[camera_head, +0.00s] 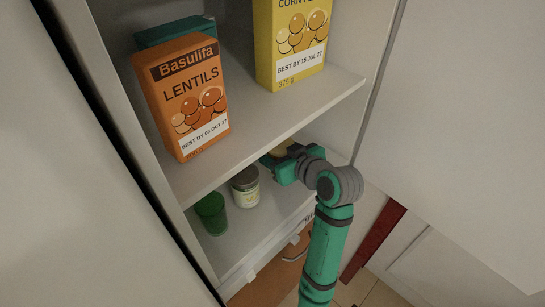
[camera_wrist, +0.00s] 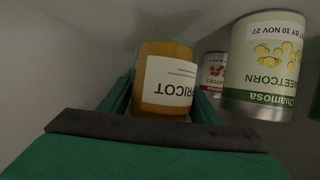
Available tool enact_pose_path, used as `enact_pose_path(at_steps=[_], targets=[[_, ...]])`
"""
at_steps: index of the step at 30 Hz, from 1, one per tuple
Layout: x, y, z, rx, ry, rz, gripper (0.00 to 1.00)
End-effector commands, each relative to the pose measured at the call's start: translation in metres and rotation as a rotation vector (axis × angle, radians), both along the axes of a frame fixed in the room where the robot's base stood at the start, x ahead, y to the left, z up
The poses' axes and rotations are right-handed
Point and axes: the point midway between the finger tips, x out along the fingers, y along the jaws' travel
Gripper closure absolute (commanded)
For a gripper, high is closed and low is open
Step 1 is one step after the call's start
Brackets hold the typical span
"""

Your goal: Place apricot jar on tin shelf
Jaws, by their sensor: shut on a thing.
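The apricot jar (camera_wrist: 163,80) is amber with a white label whose visible letters read "RICOT", upside down in the wrist view. My gripper (camera_wrist: 162,100) has its green fingers on both sides of the jar and is shut on it. In the head view my gripper (camera_head: 283,165) reaches into the lower shelf (camera_head: 240,226) of the cabinet, where tins stand. A sweetcorn tin (camera_wrist: 266,65) and a smaller tin with a red label (camera_wrist: 212,72) are beside the jar in the wrist view. Whether the jar touches the shelf cannot be told.
An upper shelf (camera_head: 262,124) above my gripper holds an orange lentils box (camera_head: 183,97) and a yellow cornflour-like box (camera_head: 290,40). Cabinet walls bound both sides.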

Motion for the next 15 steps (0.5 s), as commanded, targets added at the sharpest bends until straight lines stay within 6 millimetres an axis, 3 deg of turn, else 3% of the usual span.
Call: enact_pose_path(at_steps=[5, 11, 15], targets=[[0.008, 0.001, -0.011, 0.0, 0.0, 0.001, 0.78], [0.008, 0.001, -0.037, 0.001, 0.002, 0.001, 0.78], [0.009, 0.001, -0.04, 0.0, -0.003, 0.001, 0.78]])
